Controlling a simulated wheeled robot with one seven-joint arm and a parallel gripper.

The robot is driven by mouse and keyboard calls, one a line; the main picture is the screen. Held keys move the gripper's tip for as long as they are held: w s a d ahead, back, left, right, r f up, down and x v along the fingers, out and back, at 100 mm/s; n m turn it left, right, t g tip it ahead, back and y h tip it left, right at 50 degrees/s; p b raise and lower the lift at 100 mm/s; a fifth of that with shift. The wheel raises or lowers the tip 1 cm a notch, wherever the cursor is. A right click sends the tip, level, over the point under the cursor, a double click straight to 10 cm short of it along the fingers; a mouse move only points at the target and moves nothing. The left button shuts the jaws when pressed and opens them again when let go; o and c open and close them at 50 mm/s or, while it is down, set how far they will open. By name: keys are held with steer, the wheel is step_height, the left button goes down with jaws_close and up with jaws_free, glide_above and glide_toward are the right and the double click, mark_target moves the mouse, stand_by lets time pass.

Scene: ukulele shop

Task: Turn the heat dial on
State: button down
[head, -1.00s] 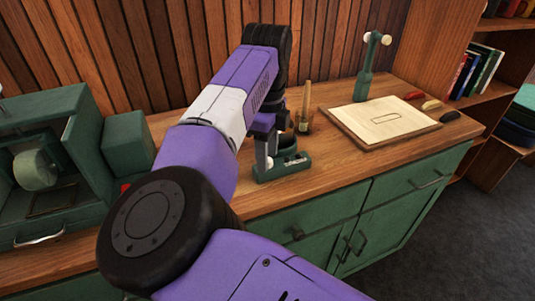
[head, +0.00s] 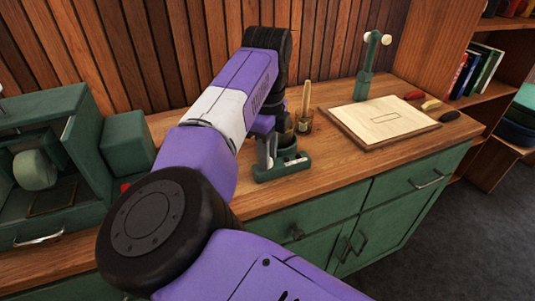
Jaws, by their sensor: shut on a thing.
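A small dark green unit (head: 285,170) stands near the front edge of the wooden counter, with a dark cylindrical pot on it. My gripper (head: 268,158) is at the unit's left side, pointing down, with its grey fingers close together. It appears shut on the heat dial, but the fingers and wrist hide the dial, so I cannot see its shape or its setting. My purple and white arm hides the counter to the left of the unit.
A pale board on a wooden tray (head: 382,141) lies to the right, before a green stand (head: 365,75). A large green machine (head: 52,165) and green box (head: 127,143) stand left.

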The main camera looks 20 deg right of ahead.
steer(key=m, duration=0.5)
steer(key=shift+r, duration=0.1)
steer(key=m, duration=1.4)
stand_by(0.4)
steer(key=c, duration=1.2)
jaws_free()
